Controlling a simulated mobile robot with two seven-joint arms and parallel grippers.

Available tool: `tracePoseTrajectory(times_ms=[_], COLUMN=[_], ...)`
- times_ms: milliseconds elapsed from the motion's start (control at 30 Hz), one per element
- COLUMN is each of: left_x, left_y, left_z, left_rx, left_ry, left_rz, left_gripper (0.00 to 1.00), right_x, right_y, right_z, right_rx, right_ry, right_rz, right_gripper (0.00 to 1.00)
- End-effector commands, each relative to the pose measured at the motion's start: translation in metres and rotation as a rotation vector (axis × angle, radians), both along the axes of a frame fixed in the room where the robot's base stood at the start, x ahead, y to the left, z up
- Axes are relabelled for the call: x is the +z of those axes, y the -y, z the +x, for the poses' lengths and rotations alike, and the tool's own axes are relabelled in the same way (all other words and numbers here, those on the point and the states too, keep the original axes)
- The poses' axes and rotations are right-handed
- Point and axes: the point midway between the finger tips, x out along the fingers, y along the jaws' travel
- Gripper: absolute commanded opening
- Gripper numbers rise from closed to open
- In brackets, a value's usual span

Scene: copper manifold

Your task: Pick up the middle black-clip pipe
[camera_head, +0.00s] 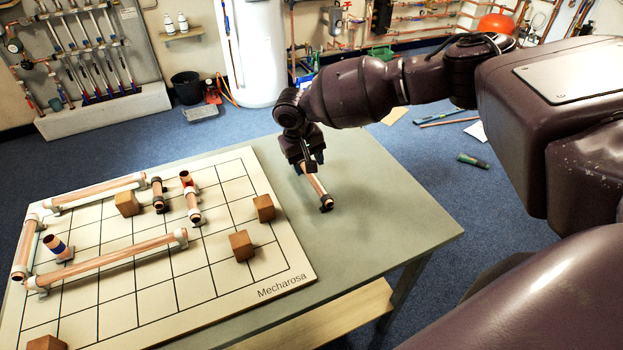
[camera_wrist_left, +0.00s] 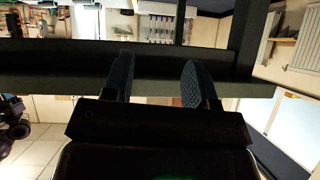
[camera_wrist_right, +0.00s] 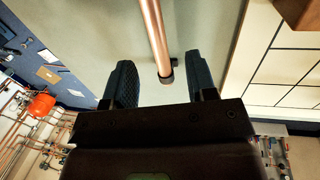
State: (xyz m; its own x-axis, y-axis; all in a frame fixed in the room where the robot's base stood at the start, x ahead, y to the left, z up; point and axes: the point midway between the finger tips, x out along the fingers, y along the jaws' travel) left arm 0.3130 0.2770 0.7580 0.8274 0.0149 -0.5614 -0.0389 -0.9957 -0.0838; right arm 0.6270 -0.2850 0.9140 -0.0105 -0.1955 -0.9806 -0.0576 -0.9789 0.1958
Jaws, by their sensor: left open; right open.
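A copper pipe with a black clip (camera_head: 316,187) lies on the grey-green table, off the board to its right. My right gripper (camera_head: 306,163) points down over this pipe's far end and hides it. In the right wrist view the copper pipe (camera_wrist_right: 155,35) runs between the two open fingers (camera_wrist_right: 160,72), with a black clip near its end. A gap shows on both sides, so the fingers are apart from it. A short copper piece with black clips (camera_head: 157,196) stands on the board. My left gripper (camera_wrist_left: 158,70) is open and empty, and out of the head view.
The white gridded board (camera_head: 215,279) carries long copper pipes in white clips (camera_head: 110,258), a red-banded pipe (camera_head: 191,198), a blue-banded pipe (camera_head: 57,246) and several wooden blocks (camera_head: 241,245). The table (camera_head: 400,225) is clear right of the black-clip pipe. A dark beam (camera_wrist_left: 60,65) crosses the left wrist view.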

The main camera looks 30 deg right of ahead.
Motion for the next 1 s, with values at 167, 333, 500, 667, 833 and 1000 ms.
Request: tracePoseTrajectory(times_ms=[167,333,500,667,833,1000], left_x=[-0.012,-0.011,-0.012,-0.010,-0.008,-0.009], left_y=[-0.001,0.000,0.001,0.002,0.003,0.002], left_z=[-0.007,-0.004,0.000,0.006,0.009,0.008], left_rx=[0.003,0.000,-0.002,-0.006,-0.008,-0.007], left_ry=[-0.023,-0.015,-0.009,0.002,0.008,0.005], left_rz=[0.001,0.000,-0.001,0.000,0.000,-0.001], left_gripper=[0.52,0.52,0.52,0.52,0.52,0.52], right_x=[-0.022,-0.030,-0.051,-0.069,-0.076,-0.075], right_y=[0.004,0.006,0.013,0.018,0.020,0.020], right_z=[0.000,0.001,0.003,0.004,0.004,0.004], right_rx=[0.001,0.001,0.002,0.001,0.000,0.000], right_ry=[-0.002,0.000,-0.002,-0.001,0.001,0.001], right_rz=[-0.001,0.000,-0.002,-0.001,-0.001,-0.001], right_gripper=[0.52,0.52,0.52,0.52,0.52,0.52])
